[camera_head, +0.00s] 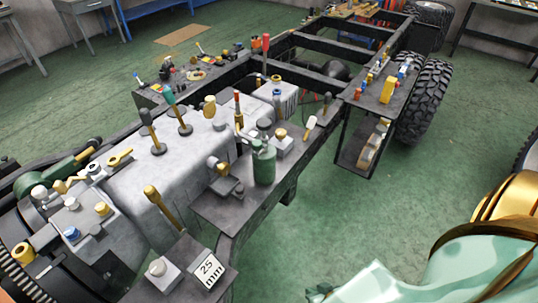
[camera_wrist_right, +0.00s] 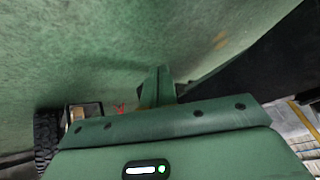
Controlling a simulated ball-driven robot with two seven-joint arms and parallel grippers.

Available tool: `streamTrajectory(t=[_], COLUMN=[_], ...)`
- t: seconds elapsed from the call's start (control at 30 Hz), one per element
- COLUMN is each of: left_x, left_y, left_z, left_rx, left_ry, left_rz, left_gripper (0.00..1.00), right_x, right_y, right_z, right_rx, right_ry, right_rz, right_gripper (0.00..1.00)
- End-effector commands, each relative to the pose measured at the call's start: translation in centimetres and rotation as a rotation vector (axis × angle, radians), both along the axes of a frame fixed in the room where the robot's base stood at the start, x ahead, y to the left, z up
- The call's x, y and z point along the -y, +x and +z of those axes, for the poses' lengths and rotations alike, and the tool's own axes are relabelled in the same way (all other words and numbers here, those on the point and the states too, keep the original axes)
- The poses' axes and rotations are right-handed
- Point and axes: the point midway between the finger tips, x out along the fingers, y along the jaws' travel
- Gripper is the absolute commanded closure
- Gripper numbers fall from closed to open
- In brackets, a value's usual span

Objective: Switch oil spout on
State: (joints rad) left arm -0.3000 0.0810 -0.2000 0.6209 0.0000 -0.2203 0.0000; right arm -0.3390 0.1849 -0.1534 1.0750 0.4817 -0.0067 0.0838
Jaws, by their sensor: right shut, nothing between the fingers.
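A dark green can (camera_head: 264,163) with a narrow neck and small top fittings stands upright on a grey side plate (camera_head: 222,207) of the chassis. It may hold the oil spout; I cannot tell whether it is on or off. My right gripper (camera_head: 320,292) shows at the bottom right of the head view, partly cut off by the picture edge and apart from the can. In the right wrist view its green fingers (camera_wrist_right: 158,88) are shut and empty. The can does not show clearly there. My left gripper is not in view.
Knobs and levers crowd the grey engine block (camera_head: 180,165) left of the can. A white "25 mm" label (camera_head: 207,271) lies at the front. A shelf box (camera_head: 362,150) and a large tyre (camera_head: 424,95) stand right of the can. Green floor (camera_head: 400,215) is free between chassis and my right arm.

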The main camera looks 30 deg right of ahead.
Motion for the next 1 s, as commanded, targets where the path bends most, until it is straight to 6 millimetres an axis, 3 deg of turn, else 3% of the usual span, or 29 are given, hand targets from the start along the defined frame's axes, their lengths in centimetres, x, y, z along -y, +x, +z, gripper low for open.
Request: streamTrajectory(t=[0.03,0.1,0.2,0.3,0.4,0.5,0.57,0.87,1.0], left_x=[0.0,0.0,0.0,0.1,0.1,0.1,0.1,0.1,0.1], left_y=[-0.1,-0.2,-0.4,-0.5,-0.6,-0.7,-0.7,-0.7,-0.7], left_z=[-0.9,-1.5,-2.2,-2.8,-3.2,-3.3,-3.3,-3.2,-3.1], left_rx=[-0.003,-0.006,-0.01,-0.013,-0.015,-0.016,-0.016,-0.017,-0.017], left_ry=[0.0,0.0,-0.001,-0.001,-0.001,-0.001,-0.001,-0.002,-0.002], left_rz=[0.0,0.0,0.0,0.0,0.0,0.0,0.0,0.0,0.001], left_gripper=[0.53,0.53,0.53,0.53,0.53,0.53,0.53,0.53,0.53], right_x=[1.0,2.3,3.8,4.8,5.3,5.4,5.5,5.5,5.6], right_y=[4.3,9.4,14.5,17.0,18.0,18.2,18.2,18.3,19.3], right_z=[3.0,8.7,17.2,24.7,29.6,31.9,32.5,32.6,32.6], right_rx=[0.138,0.331,0.565,0.724,0.804,0.834,0.84,0.841,0.842], right_ry=[0.089,0.254,0.515,0.773,0.964,1.064,1.088,1.089,1.089], right_rz=[-0.112,-0.278,-0.463,-0.592,-0.669,-0.703,-0.713,-0.713,-0.712], right_gripper=[1.0,1.0,1.0,1.0,1.0,1.0,1.0,1.0,1.0])
